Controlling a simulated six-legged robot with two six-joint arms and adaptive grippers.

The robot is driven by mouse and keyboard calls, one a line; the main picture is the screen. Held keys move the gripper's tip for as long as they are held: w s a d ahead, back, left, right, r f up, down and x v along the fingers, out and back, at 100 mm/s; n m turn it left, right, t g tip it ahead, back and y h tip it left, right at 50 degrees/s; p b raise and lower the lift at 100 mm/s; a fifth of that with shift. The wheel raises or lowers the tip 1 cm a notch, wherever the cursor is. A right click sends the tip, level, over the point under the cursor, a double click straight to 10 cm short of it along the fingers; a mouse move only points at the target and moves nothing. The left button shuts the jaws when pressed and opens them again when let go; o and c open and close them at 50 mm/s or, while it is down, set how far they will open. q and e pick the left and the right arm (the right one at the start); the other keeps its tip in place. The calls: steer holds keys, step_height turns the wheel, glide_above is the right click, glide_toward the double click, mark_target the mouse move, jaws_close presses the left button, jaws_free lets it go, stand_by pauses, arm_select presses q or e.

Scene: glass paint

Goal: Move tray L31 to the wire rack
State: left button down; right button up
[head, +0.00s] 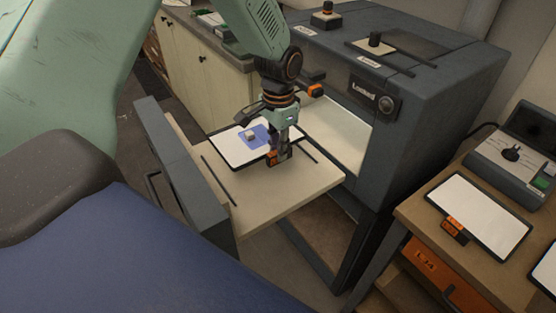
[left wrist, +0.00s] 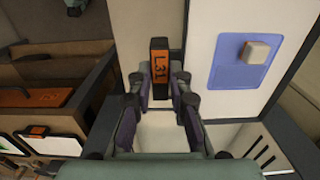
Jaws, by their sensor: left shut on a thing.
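Tray L31 (head: 228,151) is a white plate with a dark rim, over the kiln's pulled-out shelf. It bears a blue glass sheet (head: 265,130) with a small pale block (head: 250,136) on it. My left gripper (head: 284,149) is shut on the tray's dark handle with the orange tag, at its near right edge. In the left wrist view the handle (left wrist: 160,72), marked L31, sits between the fingers. The blue sheet (left wrist: 228,74) and block (left wrist: 257,51) also show there. I cannot tell whether the tray touches the shelf. No wire rack is recognisable. My right gripper is not in view.
The dark kiln (head: 420,105) stands open, its drawer front (head: 180,165) pulled out left with the pale shelf (head: 245,200). At right, a wooden table (head: 455,262) bears another white tray (head: 482,210) and a grey control box (head: 510,160). An orange drawer (head: 428,262) is below.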

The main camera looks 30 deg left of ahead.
arm_select(q)
steer(key=shift+r, duration=0.55)
steer(key=shift+w+r+p, duration=0.1)
steer(key=shift+r+p, duration=0.2)
steer(key=shift+r, duration=0.2)
steer(key=shift+a+r+p, duration=0.1)
steer(key=shift+r+p, duration=0.2)
steer(key=shift+p, duration=0.15)
steer(key=shift+r+p, duration=0.95)
steer(key=shift+p, duration=0.15)
